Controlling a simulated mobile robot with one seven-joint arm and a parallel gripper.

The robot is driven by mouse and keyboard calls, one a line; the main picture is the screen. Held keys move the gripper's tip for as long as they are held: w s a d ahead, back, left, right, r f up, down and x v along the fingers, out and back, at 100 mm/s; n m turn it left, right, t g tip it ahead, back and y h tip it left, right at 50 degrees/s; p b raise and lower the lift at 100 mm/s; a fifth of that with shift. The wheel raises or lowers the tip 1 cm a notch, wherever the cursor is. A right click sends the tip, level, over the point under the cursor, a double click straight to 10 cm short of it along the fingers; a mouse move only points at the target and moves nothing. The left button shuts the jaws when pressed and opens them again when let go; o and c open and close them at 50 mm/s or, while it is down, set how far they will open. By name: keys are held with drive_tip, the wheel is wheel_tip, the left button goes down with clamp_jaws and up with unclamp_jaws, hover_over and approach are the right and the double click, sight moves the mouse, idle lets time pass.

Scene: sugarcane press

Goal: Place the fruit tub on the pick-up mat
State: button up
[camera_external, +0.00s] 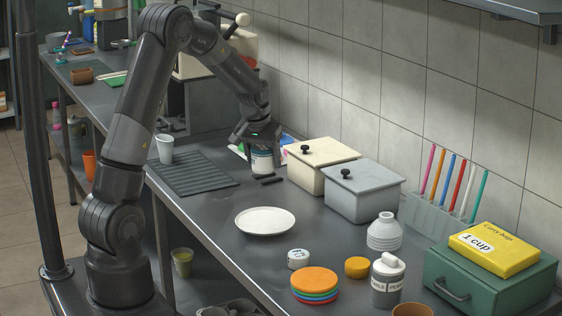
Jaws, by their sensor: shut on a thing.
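My gripper (258,136) points down at the back of the counter, near the wall.
Short dark bars (271,181) lie just in front of the tub. A cream lidded box (318,166) and a grey lidded box (362,192) stand to its right. A white plate (265,221) lies nearer. Colourful flat packaging (238,151) is partly hidden behind my gripper.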

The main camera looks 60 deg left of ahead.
drive_tip(key=s+a+n+g+y, duration=0.1)
drive_tip(key=s+a+n, duration=0.15)
drive_tip(key=a, duration=0.65)
drive_tip(key=s+a+n, duration=0.2)
drive_tip(key=a+n, duration=0.2)
drive_tip(key=a, duration=0.4)
drive_tip(key=s+a+f, duration=0.1)
drive_tip(key=a+f, duration=0.1)
drive_tip(key=a, duration=0.1)
drive_tip(key=s+a+f, duration=0.1)
drive_tip(key=a+f, duration=0.1)
drive_tip(key=a, duration=0.2)
drive_tip(key=s+a+f, duration=0.1)
drive_tip(key=a+f, duration=0.1)
drive_tip(key=a, duration=0.2)
drive_tip(key=shift+s, duration=0.25)
drive_tip(key=shift+s+a+f, duration=0.15)
drive_tip(key=shift+a+f, duration=0.15)
drive_tip(key=shift+a, duration=0.1)
drive_tip(key=shift+f+m, duration=0.25)
drive_tip(key=shift+f, duration=1.7)
drive_tip(key=shift+f, duration=0.1)
drive_tip(key=o, duration=1.1)
drive_tip(key=shift+o, duration=0.2)
drive_tip(key=v, duration=1.2)
drive_tip(key=shift+w+g, duration=0.25)
drive_tip(key=shift+g, duration=0.05)
drive_tip(key=shift+d, duration=0.1)
